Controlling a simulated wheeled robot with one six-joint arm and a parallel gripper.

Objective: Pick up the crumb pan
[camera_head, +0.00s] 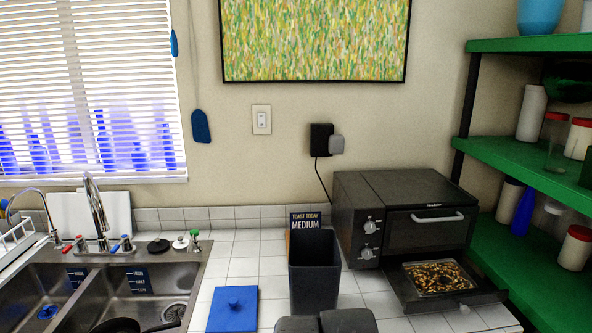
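The crumb pan (447,293) is a shallow, light-rimmed rectangular pan filled with brown crumbs. It lies level in a dark pulled-out tray (490,298) at the lower front of the black toaster oven (400,195), on the right of the counter. The oven door above it, with a pale handle, is shut.
A tall black open bin (315,272) stands left of the oven, before a "TOAST TODAY MEDIUM" sign (305,221). A blue lidded square (234,308) lies on the white tiled counter. Green shelves (520,150) flank the oven on the right. A double sink (110,290) is at left.

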